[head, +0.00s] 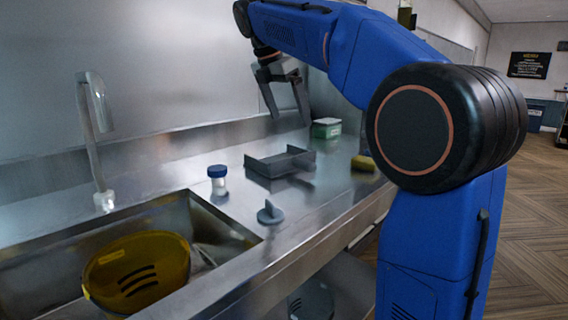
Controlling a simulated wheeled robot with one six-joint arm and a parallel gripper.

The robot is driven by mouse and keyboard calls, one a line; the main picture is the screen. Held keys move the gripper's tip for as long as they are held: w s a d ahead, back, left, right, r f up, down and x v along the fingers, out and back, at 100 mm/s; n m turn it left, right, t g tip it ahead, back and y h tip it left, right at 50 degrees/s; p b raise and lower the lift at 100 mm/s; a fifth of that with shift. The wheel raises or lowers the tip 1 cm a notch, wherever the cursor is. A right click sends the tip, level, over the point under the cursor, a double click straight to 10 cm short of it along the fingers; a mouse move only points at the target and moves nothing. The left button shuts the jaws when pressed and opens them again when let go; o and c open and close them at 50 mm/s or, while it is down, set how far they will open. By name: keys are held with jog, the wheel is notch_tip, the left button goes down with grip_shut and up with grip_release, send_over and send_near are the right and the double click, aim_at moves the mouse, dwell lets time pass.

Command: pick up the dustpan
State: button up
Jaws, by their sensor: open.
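A dark grey, shallow, walled piece that looks like the dustpan (280,165) lies flat on the steel counter, near its middle. Its low walls stand up at the back and sides. My gripper (289,113) hangs above and behind it in the picture, fingers pointing down and spread apart. Nothing shows between the fingers. The gripper appears clear of the dustpan; the exact height gap is hard to tell from this one view.
A blue-capped jar (217,183) and a grey finned disc (270,213) stand left and in front. A green-and-white box (326,128) and yellow sponge-like block (363,163) are to the right.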

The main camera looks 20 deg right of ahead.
aim_at(304, 159)
jog(key=x, duration=1.7)
jog(key=shift+c, duration=0.4)
jog(key=c, duration=1.2)
jog(key=shift+r, duration=0.1)
jog(key=shift+r, duration=0.1)
